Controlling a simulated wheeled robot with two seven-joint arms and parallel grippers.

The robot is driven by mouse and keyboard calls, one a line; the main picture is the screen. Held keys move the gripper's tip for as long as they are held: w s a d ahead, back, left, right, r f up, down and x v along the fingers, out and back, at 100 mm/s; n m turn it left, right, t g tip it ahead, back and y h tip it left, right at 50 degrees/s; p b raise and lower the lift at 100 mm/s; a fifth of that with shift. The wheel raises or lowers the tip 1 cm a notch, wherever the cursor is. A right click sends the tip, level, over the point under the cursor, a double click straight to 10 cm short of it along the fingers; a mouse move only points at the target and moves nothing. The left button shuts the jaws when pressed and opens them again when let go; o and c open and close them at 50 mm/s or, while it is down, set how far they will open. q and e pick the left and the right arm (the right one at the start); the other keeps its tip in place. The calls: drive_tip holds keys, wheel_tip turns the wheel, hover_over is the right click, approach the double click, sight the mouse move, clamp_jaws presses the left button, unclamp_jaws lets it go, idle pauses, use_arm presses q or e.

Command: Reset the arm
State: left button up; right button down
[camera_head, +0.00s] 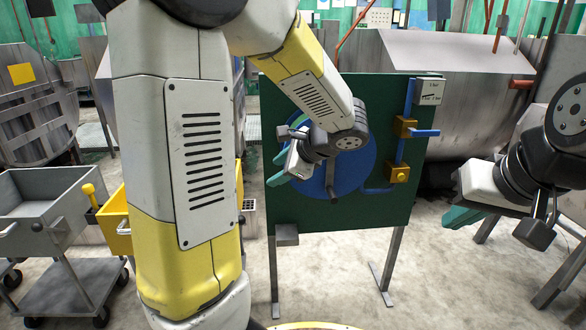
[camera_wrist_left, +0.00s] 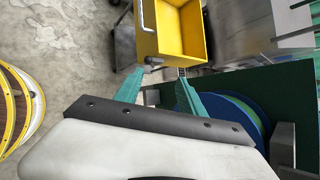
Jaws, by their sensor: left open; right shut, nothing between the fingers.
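My left arm comes in from the left and crosses in front of the green panel (camera_head: 300,95). My left gripper (camera_head: 275,169) is at the panel's left part, in front of the blue disc (camera_head: 360,165), partly hiding it. Its teal fingers are apart with nothing between them; in the left wrist view (camera_wrist_left: 157,88) they also stand apart. Whether the gripper touches the panel cannot be told. My right gripper (camera_head: 452,217) is right of the panel, its teal fingers together and empty, clear of the panel.
The panel carries a blue bar (camera_head: 407,105) with yellow blocks and stands on metal legs. A yellow bin (camera_wrist_left: 178,32) shows past the left fingertips. A grey cart (camera_head: 45,205) stands at the left. A large metal drum (camera_head: 450,80) is behind. Concrete floor is clear beneath the panel.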

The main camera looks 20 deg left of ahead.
use_arm(q)
drive_tip(key=shift+s, duration=0.15)
drive_tip(key=s+n+g+h, duration=0.2)
drive_tip(key=s+n+h, duration=0.4)
drive_tip(key=s, duration=0.4)
drive_tip(key=s+d+r+n+t+h, duration=0.3)
drive_tip(key=s+d+r+n+h, duration=0.1)
drive_tip(key=s+d+n, duration=0.3)
drive_tip(key=shift+r+n+h, duration=0.4)
drive_tip(key=shift+r+n, duration=0.2)
drive_tip(key=shift+n, duration=0.3)
drive_tip(key=shift+s, duration=0.1)
drive_tip(key=shift+c, duration=0.5)
